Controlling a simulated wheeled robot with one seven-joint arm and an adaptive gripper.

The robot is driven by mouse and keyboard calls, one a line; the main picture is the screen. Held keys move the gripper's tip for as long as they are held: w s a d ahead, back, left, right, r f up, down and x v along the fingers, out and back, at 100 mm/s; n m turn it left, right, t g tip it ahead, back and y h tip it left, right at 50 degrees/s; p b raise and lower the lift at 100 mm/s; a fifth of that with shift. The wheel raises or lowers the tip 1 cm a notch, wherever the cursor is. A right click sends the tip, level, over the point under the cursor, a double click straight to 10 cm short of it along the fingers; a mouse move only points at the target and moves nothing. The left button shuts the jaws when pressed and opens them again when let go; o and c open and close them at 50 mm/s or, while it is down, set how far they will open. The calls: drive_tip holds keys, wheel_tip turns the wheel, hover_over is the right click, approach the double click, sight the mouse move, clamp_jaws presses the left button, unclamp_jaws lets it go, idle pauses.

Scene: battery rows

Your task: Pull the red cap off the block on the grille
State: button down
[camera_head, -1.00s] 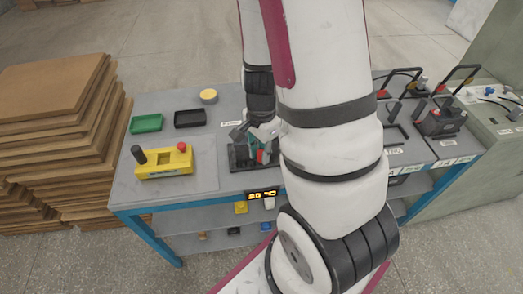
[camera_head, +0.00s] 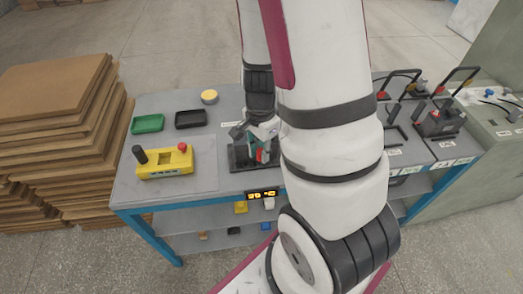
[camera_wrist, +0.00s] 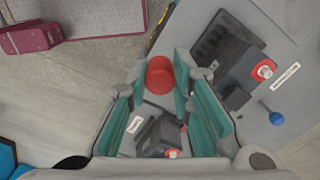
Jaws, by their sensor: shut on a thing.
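My gripper (camera_wrist: 163,80) has teal finger pads and is shut on a red cap (camera_wrist: 160,74), which sits between its fingertips in the wrist view. Whatever is directly under the cap is hidden, so I cannot tell whether it still touches a block. In the head view my gripper (camera_head: 263,137) is low over a dark stand (camera_head: 238,157) at the table's front middle, with a bit of red (camera_head: 261,155) beside the fingers. A dark ribbed fixture (camera_wrist: 211,48) lies right of the gripper in the wrist view. My arm hides part of this area.
A yellow box (camera_head: 165,163) with a black knob and red button stands at the left. Green (camera_head: 147,123) and black (camera_head: 190,118) trays and a yellow disc (camera_head: 209,96) lie behind it. Handled devices (camera_head: 437,121) stand at the right.

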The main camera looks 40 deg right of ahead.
drive_tip(key=shift+r+p, duration=0.3)
drive_tip(key=shift+r, duration=0.05)
idle(0.3)
drive_tip(key=shift+r+p, duration=1.75)
drive_tip(key=shift+r, duration=0.6)
